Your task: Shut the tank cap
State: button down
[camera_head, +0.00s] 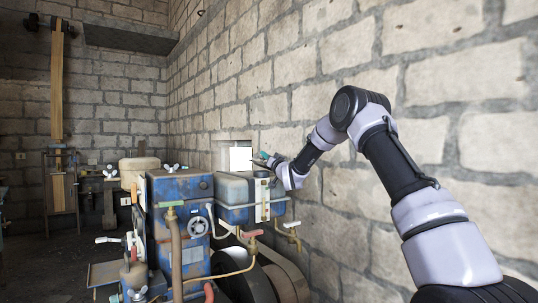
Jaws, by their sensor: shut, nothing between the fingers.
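The tank (234,190) is a blue and grey box with a pale strap, mounted on the right side of the engine. A small dark round filler neck (262,174) stands on its top near the right end. The cap is too small and too close to my gripper to tell clearly whether it is raised or down. My gripper (268,160) is shut and empty, just above the tank top beside the filler neck. Whether it touches the cap cannot be seen.
The blue engine block (180,190) with pipes and taps stands left of the tank. A dark wheel (285,280) sits below. The brick wall (400,90) runs close along the right. A wooden post and belt (57,90) stand at the back left.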

aim_at(261, 163)
jog(key=shift+s+a+f+n+g+y, duration=0.2)
jog(key=shift+a+f+n+y, duration=0.15)
jog(key=shift+n, duration=0.7)
jog(key=shift+s+a+f+n+g+y, duration=0.2)
jog(key=shift+f+n+y, duration=0.25)
jog(key=shift+n, duration=0.55)
jog(key=shift+s+a+f+n+g+y, duration=0.15)
jog(key=shift+a+f+n+y, duration=0.25)
jog(key=shift+n, duration=0.65)
jog(key=shift+r, duration=0.1)
